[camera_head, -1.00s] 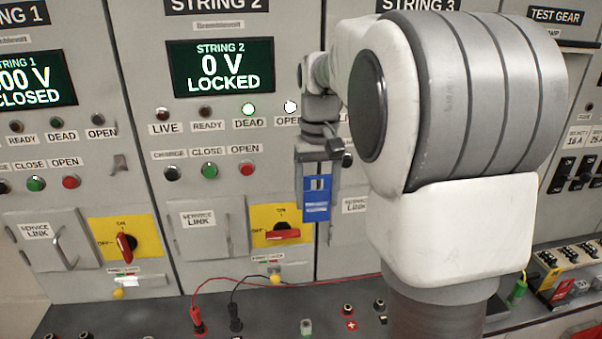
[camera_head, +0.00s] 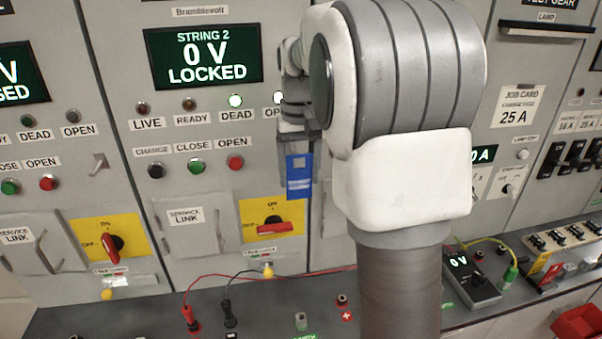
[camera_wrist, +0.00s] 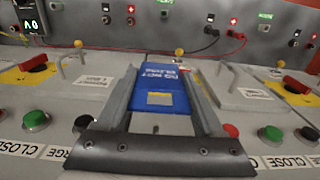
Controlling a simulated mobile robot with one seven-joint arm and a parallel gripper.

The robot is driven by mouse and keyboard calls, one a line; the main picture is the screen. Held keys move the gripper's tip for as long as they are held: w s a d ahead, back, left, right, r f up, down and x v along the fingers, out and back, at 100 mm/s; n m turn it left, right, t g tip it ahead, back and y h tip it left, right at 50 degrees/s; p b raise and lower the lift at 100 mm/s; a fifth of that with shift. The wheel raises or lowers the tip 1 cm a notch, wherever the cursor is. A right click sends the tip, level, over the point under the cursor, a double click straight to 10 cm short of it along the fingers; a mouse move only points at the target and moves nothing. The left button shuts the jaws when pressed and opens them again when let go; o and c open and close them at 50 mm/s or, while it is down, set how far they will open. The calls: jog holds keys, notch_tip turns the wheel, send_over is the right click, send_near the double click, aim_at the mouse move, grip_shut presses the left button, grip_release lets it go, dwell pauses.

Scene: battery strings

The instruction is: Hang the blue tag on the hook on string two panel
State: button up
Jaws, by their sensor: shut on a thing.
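The blue tag (camera_head: 299,176) hangs from my gripper (camera_head: 297,150) in front of the string 2 panel (camera_head: 222,138), right of its red OPEN button and above the right side of the yellow switch plate. In the wrist view the tag (camera_wrist: 160,92), with white lettering and a pale patch, lies between the two grey fingers of my gripper (camera_wrist: 162,98), which is shut on it. I cannot see the string 2 hook; my gripper and arm cover that part of the panel. A similar small hook (camera_head: 98,163) shows on the string 1 panel.
The string 2 display (camera_head: 204,57) reads 0 V LOCKED. A yellow switch plate with a red handle (camera_head: 272,228) sits below the tag. Red and black leads (camera_head: 228,308) lie on the bench below. A meter (camera_head: 470,278) stands at right. My arm hides much of the right side.

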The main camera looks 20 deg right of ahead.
aim_at(293, 148)
jog(key=shift+w+d+f+p, duration=0.2)
jog(key=shift+w+p, duration=0.25)
jog(key=shift+w, duration=0.65)
jog(key=shift+w+d+f+p, duration=0.1)
jog(key=shift+w+d+p, duration=0.25)
jog(key=shift+w, duration=0.75)
jog(key=shift+w+d+f+p, duration=0.15)
jog(key=shift+w+p, duration=0.35)
jog(key=shift+w, duration=0.6)
jog(key=shift+w+r, duration=0.1)
jog(key=o, duration=1.3)
jog(key=shift+r, duration=0.2)
notch_tip(293, 148, up, 17)
jog(key=shift+s+a, duration=0.1)
jog(key=shift+s, duration=0.15)
